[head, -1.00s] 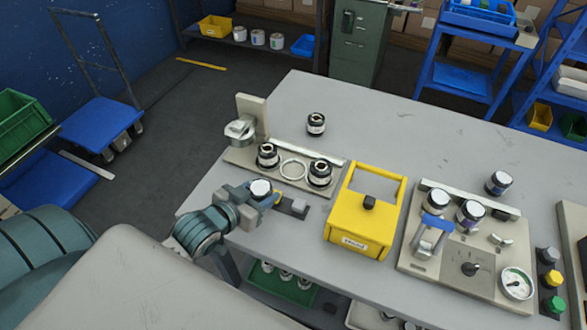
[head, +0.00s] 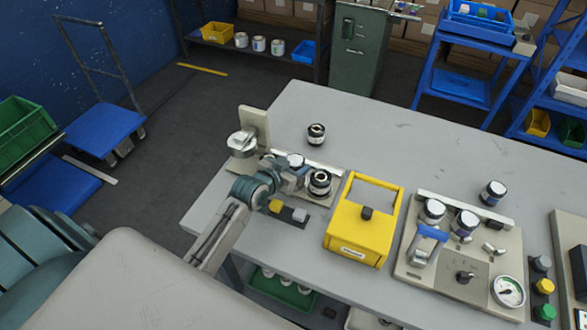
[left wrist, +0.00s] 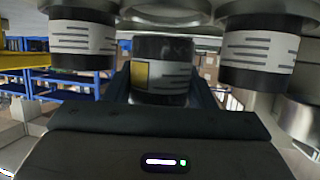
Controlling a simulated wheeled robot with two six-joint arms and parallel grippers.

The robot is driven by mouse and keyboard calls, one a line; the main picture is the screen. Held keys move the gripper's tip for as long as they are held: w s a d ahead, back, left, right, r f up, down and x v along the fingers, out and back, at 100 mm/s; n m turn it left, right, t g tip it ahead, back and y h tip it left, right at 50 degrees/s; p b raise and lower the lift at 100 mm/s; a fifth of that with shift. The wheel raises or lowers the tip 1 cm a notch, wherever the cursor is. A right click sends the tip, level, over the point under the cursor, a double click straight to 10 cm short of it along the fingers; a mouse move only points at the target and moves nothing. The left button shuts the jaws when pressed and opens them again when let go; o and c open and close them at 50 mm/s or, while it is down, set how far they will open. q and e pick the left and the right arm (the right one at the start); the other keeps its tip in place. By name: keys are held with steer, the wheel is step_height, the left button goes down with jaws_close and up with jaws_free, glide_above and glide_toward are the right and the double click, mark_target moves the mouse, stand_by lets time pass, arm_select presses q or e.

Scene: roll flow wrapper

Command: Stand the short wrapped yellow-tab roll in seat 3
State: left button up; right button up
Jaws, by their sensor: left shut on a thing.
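My left gripper (head: 294,178) is shut on a short black roll with a white label and a yellow tab, clear in the left wrist view (left wrist: 160,72). In the head view, only the top of this roll (head: 295,159) shows. It is upright over the middle of the seat rack (head: 324,169), where the empty ring was. I cannot tell whether its bottom touches the seat. Another roll (head: 320,184) stands just right of it. The left wrist view shows rolls on both sides, left (left wrist: 82,40) and right (left wrist: 258,52). My right gripper is not in view.
A post with a round metal part (head: 241,143) stands at the rack's left end. A loose roll (head: 316,134) stands behind the rack. A yellow caddy (head: 362,225) is close on the right, with a gauge fixture (head: 450,262) beyond. The table's back is clear.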

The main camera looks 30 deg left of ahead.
arm_select(q)
step_height(320, 180, down, 2)
steer(key=shift+s+p, duration=0.1)
steer(key=shift+p, duration=0.4)
steer(key=shift+f, duration=0.15)
steer(key=shift+f, duration=0.1)
steer(key=shift+f, duration=0.2)
steer(key=o, duration=1.1)
steer(key=shift+r, duration=0.1)
